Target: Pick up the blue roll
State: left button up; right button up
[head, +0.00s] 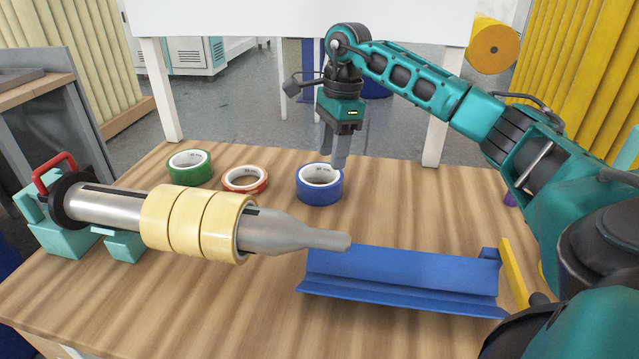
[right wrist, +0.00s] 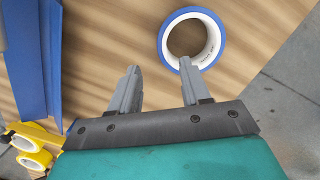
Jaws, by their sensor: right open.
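The blue roll (head: 319,197) lies flat on the wooden table, in the middle toward the far edge. Its white core faces up. My right gripper (head: 333,152) points down just above the roll, open and empty. In the right wrist view the blue roll (right wrist: 220,29) is at the upper right. One fingertip of my right gripper (right wrist: 160,76) overlaps the near rim of the roll there. The other finger is left of the roll, over bare table. I cannot tell if a finger touches the roll. My left gripper is not in view.
A red roll (head: 245,188) and a green roll (head: 190,177) lie left of the blue one. A metal spindle (head: 275,232) carrying several tan rolls (head: 187,220) stands in front of them. A blue angled rail (head: 400,283) lies at the front right.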

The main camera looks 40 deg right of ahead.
aim_at(328, 185)
jog(key=f, duration=0.3)
jog(key=shift+a+f, duration=0.2)
jog(key=shift+f, duration=0.1)
jog(key=f, duration=0.1)
jog(key=f+b, duration=0.1)
jog(key=f, duration=0.2)
jog(key=shift+w+f, duration=0.25)
jog(key=shift+f, duration=0.05)
jog(key=shift+a+f, duration=0.1)
jog(key=shift+f, duration=0.3)
jog(key=shift+c, duration=0.3)
jog(key=shift+c, duration=0.6)
grip_shut()
jog(key=shift+r, duration=0.1)
